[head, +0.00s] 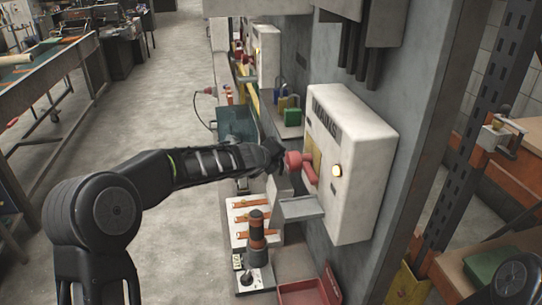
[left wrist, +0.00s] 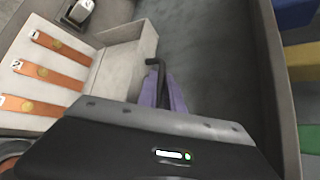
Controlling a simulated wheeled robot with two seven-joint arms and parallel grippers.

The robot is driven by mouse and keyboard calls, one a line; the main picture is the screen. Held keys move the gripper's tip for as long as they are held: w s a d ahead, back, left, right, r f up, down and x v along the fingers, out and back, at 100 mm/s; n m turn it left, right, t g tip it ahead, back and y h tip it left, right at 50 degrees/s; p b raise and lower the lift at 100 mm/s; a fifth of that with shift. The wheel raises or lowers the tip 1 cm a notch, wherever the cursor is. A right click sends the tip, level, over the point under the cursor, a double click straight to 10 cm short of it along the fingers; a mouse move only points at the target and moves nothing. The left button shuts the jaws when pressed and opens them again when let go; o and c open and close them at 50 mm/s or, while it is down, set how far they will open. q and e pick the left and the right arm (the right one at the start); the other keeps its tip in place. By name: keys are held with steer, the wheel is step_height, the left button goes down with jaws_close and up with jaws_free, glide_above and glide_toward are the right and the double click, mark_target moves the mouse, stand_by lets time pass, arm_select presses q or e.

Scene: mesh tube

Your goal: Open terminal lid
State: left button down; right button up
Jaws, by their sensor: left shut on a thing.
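The terminal box (head: 237,214) is pale, with several orange-brown strips exposed; it also shows in the left wrist view (left wrist: 45,80), the strips numbered. A light grey panel, which looks like its lid (left wrist: 125,70), stands raised along the strips' right side. A black bent handle (left wrist: 154,66) sticks out by the panel's edge. My left gripper (head: 277,156) is above the box's far right side, close to the wall. In the wrist view, its purple fingers (left wrist: 165,92) are shut on the handle. Its fingertips are hard to make out in the head view. My right gripper is out of view.
A white wall box (head: 350,165) with a red handle (head: 299,162) is very close to my left gripper. A grey shelf (head: 300,208) juts out below it. An orange-and-black knob (head: 257,228) stands nearer, beside a red tray (head: 302,292).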

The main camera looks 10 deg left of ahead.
arm_select(q)
steer(key=shift+w+d+r, duration=0.1)
steer(key=shift+w+d, duration=0.25)
steer(key=shift+d, duration=0.35)
steer(key=shift+r, duration=0.1)
steer(key=c, duration=1.5)
jaws_free()
steer(key=shift+d, duration=0.1)
steer(key=v, duration=0.6)
steer(key=shift+s+r, duration=0.15)
steer(key=shift+s, duration=0.25)
steer(key=shift+s+r, duration=0.15)
steer(key=shift+s, duration=0.25)
